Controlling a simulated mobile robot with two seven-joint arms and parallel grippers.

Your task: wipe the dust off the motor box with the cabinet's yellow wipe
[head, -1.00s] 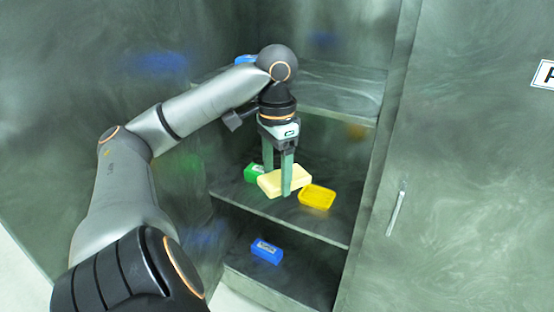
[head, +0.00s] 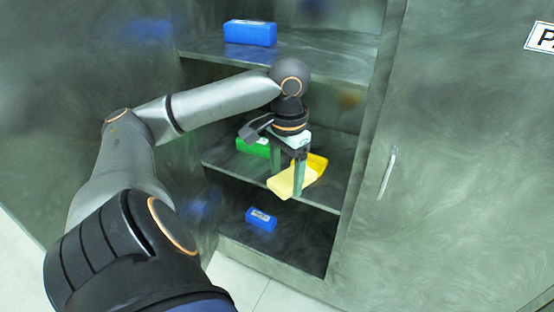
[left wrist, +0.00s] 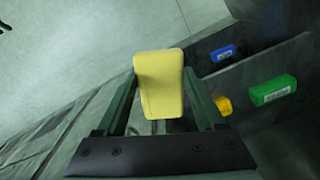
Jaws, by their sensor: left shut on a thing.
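My left gripper (head: 288,180) is shut on a pale yellow block, the yellow wipe (head: 284,186). It holds the wipe tilted, at the front of the cabinet's middle shelf. In the left wrist view the wipe (left wrist: 160,84) sits between the two fingers, and the shelves lie off to the right, apart from it. A brighter yellow dish (head: 318,162) shows just behind the wipe on the middle shelf. It also shows small in the left wrist view (left wrist: 223,105). I see no motor box and no right gripper.
A green box (head: 252,147) stands on the middle shelf, left of my gripper. One blue box (head: 250,33) is on the upper shelf and another (head: 261,219) on the bottom. The closed door with a handle (head: 387,173) is to the right. The floor in front (head: 262,290) is clear.

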